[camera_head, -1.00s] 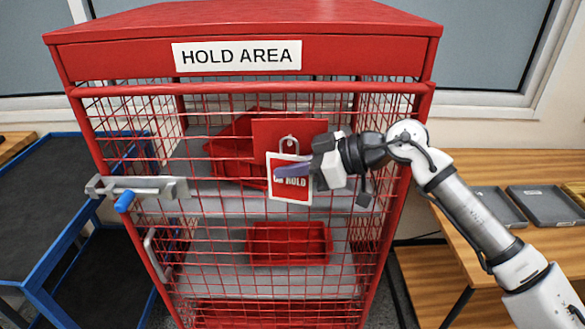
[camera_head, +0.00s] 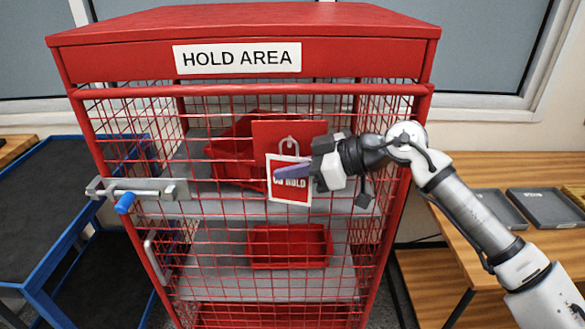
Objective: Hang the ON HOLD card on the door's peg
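The ON HOLD card (camera_head: 290,194) is a white card with a red lettered panel, upright in front of the red mesh door (camera_head: 200,225). A pale loop (camera_head: 289,145) shows at the card's top, against a red plate (camera_head: 265,130) on the door. The peg itself cannot be made out. My gripper (camera_head: 290,172) reaches in from the right, its purple-grey finger lying across the card's front. The far finger is hidden, so I cannot tell whether it grips the card or whether the loop is around the peg.
The red cage carries a HOLD AREA sign (camera_head: 237,57). A latch with a blue handle (camera_head: 125,203) sticks out at its left. A blue cart (camera_head: 60,220) stands left; a wooden table (camera_head: 480,170) with grey trays stands right. Red bins (camera_head: 290,246) sit inside the cage.

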